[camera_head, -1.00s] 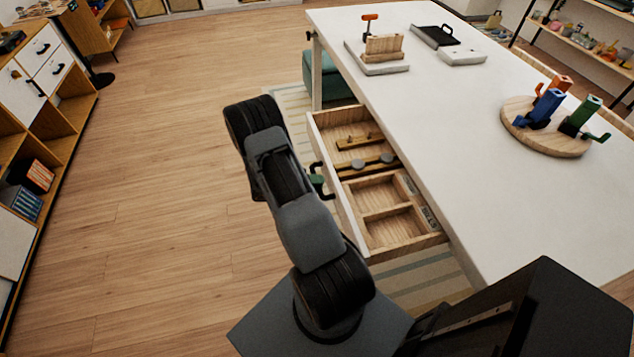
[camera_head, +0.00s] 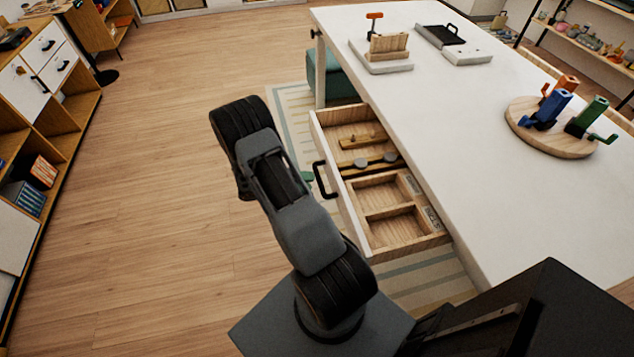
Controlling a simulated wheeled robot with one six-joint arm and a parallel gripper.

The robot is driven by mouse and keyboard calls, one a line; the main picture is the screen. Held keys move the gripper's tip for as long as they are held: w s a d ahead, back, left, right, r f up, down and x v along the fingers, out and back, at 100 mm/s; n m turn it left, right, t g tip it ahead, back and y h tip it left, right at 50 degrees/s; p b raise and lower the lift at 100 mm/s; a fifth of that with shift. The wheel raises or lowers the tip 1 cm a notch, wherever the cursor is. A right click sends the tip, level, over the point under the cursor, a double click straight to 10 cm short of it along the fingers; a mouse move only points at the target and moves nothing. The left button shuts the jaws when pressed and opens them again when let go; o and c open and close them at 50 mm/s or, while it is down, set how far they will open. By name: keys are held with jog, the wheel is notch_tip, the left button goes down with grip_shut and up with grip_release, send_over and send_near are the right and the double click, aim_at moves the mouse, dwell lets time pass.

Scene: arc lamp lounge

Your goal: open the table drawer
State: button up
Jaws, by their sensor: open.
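The table drawer (camera_head: 343,206) stands pulled out from the left side of the white table (camera_head: 440,130). Its wooden inside shows, with compartments holding small brass-coloured and grey parts. The black bar handle (camera_head: 319,181) on the drawer's white front is clear of the arm in the picture. My gripper (camera_head: 307,178) is mostly hidden behind my dark arm; only a small green piece shows just left of the handle. It looks apart from the handle, and its jaws are open.
On the tabletop are a round wooden board (camera_head: 545,140) with blue, green and orange clamp-like items, a wooden block on a white base (camera_head: 385,62) and a black tray (camera_head: 440,36). A shelf unit (camera_head: 55,120) stands at left. The floor between is clear.

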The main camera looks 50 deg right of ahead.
jog(key=b+v, duration=0.1)
jog(key=v, duration=0.8)
jog(key=shift+a, duration=0.2)
jog(key=shift+w, duration=0.1)
jog(key=s+a+r+m+t+y, duration=0.1)
jog(key=s+a+m+y, duration=0.55)
jog(key=m, duration=1.15)
jog(key=s+a+r+m+t+y, duration=0.2)
jog(key=a+r+m+t+y, duration=0.1)
jog(key=r, duration=0.7)
jog(key=s+a+r+m+t+y, duration=0.2)
jog(key=a+r+m+t, duration=0.3)
jog(key=r+m+t, duration=0.3)
jog(key=shift+s+a+r+m+y, duration=0.15)
jog(key=shift+a+r+m+y, duration=0.15)
jog(key=shift+r+y, duration=0.6)
jog(key=shift+d, duration=0.1)
